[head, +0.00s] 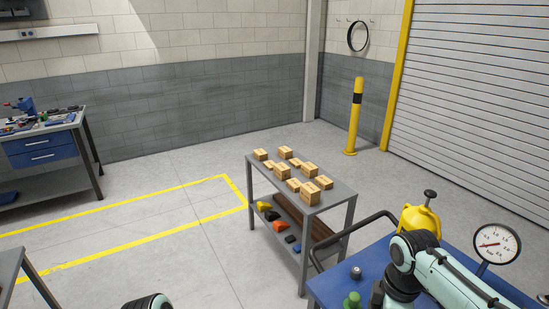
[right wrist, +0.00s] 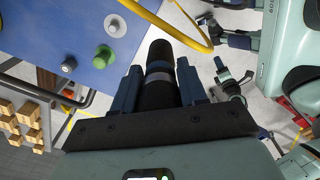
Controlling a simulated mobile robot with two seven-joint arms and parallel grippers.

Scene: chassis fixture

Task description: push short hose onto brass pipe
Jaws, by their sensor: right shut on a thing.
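In the right wrist view my right gripper (right wrist: 159,82) is shut on a thick black hose piece (right wrist: 158,95) with a grey-blue band around it. The hose lies lengthwise between the two dark blue fingers, and its far end sticks out past the fingertips over the edge of the blue table. I cannot make out a brass pipe in either view. In the head view my right arm reaches over the blue table at the lower right, but its gripper is not clearly seen. Only a piece of my left arm shows at the bottom edge; its gripper is out of view.
A yellow curved tube (right wrist: 185,40) passes near the hose. A grey cart (head: 340,193) with several small boxes stands beyond the table.

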